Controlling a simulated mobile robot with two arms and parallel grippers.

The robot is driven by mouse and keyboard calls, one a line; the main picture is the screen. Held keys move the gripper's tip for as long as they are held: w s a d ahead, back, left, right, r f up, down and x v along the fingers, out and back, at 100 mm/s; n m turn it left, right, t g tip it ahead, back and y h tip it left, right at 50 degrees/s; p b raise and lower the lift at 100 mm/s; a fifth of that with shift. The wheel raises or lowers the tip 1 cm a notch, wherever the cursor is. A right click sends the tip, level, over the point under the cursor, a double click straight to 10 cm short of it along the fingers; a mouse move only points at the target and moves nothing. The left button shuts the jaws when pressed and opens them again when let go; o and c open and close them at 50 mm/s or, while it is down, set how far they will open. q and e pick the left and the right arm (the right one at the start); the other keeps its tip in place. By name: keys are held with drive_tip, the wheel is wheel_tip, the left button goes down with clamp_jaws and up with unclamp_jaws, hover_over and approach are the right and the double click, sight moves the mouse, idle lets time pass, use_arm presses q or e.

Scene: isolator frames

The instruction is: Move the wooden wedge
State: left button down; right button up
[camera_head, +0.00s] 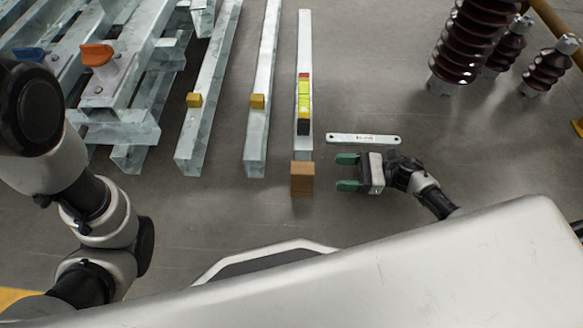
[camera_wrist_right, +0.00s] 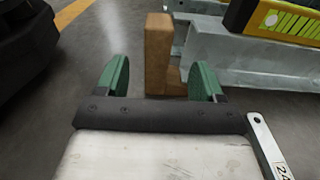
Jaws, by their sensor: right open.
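The wooden wedge (camera_head: 302,181) is a brown block at the near end of the rightmost metal beam. In the right wrist view the wedge (camera_wrist_right: 158,50) stands ahead of the fingers, roughly between their lines, with a low step at its foot beside the beam. My right gripper (camera_head: 347,172) has green fingers, is open and empty, and is just right of the wedge, pointing at it. Its fingers also show in the right wrist view (camera_wrist_right: 160,82). My left arm comes in at the left edge; its gripper fingers are not visible.
A yellow-green level (camera_head: 304,98) lies on the rightmost beam (camera_head: 304,50). A pale flat bar (camera_head: 363,139) lies just beyond my right gripper. Metal beams with yellow blocks (camera_head: 257,101) and a frame with an orange knob (camera_head: 97,55) are left. Brown insulators (camera_head: 467,45) stand back right.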

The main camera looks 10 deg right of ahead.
sight(302, 171)
drive_tip(key=b+x, duration=0.3)
drive_tip(key=x, duration=0.6)
drive_tip(key=shift+a+f, duration=0.15)
drive_tip(key=shift+a, duration=0.15)
drive_tip(key=shift+w+a+b, duration=0.15)
drive_tip(key=shift+a+b, duration=0.2)
drive_tip(key=shift+a, duration=0.2)
